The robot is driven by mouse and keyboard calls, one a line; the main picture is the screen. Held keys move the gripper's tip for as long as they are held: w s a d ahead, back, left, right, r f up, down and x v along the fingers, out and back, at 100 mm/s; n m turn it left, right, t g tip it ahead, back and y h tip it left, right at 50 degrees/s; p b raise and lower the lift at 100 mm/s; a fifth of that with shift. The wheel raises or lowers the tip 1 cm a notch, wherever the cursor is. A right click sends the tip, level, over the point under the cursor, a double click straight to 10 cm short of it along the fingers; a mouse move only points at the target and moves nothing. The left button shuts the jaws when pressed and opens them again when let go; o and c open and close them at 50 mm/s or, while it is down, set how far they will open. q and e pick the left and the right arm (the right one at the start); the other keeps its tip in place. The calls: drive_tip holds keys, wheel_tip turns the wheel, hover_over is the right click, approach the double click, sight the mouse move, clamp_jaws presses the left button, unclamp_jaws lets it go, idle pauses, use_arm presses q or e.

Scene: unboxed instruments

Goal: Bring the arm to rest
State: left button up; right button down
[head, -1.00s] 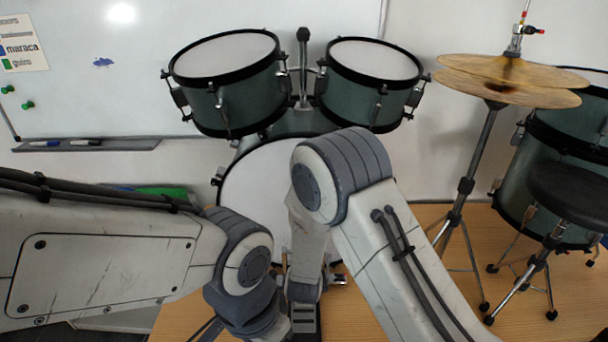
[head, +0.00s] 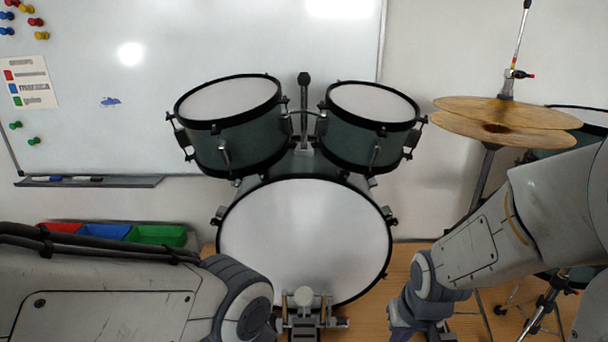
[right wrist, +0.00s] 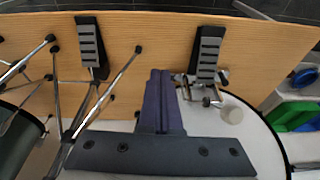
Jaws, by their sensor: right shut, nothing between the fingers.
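My right gripper (right wrist: 160,76) shows in the right wrist view, its two dark fingers shut together with nothing between them. It points over the wooden floor, beside the bass drum pedal (right wrist: 208,55); no contact is clear. In the head view my right arm comes in from the right edge and bends down by the bass drum, and its gripper is not clearly seen there. My left arm lies along the lower left of the head view; its gripper is out of view.
The bass drum (head: 300,235) stands mid-view under two toms (head: 232,110). The cymbals (head: 508,112) and their stand rise behind my right arm. Red, blue and green bins (head: 155,236) sit at the left wall below a whiteboard (head: 130,90). A second pedal (right wrist: 90,45) is on the floor.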

drive_tip(key=s+a+r+n+g, duration=0.1)
drive_tip(key=s+a+r+n, duration=0.2)
drive_tip(key=s+a, duration=0.3)
drive_tip(key=s+a+r+n+g, duration=0.1)
drive_tip(key=s+a+r+n, duration=0.2)
drive_tip(key=s+a+n, duration=0.2)
drive_tip(key=s+a, duration=0.2)
drive_tip(key=s, duration=0.1)
drive_tip(key=shift+s+g+y, duration=0.35)
drive_tip(key=shift+g+y, duration=0.05)
drive_tip(key=shift+r, duration=0.1)
